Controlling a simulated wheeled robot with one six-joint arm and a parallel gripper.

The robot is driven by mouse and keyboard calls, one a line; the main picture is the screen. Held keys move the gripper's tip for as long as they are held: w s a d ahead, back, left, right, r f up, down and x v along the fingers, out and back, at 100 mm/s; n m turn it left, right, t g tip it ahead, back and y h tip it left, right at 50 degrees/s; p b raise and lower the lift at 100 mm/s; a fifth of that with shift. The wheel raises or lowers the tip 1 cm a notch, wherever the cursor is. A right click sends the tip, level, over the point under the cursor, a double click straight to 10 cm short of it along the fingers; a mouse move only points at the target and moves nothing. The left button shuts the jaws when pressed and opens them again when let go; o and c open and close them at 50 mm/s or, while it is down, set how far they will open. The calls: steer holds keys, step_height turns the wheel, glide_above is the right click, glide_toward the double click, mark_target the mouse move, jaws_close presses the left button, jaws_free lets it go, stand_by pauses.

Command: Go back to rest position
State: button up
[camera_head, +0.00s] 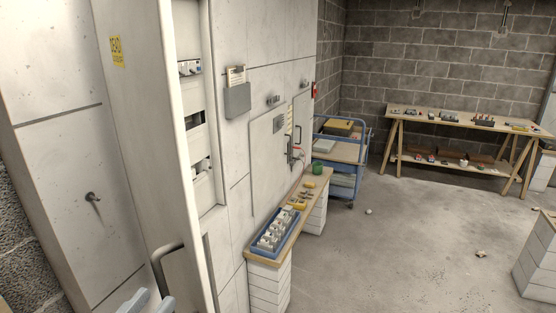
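My gripper (149,304) shows only at the bottom edge, left of centre, as two pale blue-grey fingertips. The fingertips stand apart with nothing visible between them. They are close below a dark bar handle (165,262) on a tall pale cabinet door (150,130), which stands open. I cannot tell whether a fingertip touches the handle. The rest of my arm is out of view.
Right of the door, an open cabinet bay (196,120) shows switchgear. A low bench (263,257) holds a blue tray (257,250) of parts. A blue cart (352,168) and trestle table (400,110) stand behind. The concrete floor (400,250) is mostly clear.

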mark_target(162, 295)
steer(key=shift+p+x, duration=0.3)
steer(key=shift+x, duration=1.55)
steer(key=shift+d, duration=0.15)
steer(key=shift+f, duration=0.1)
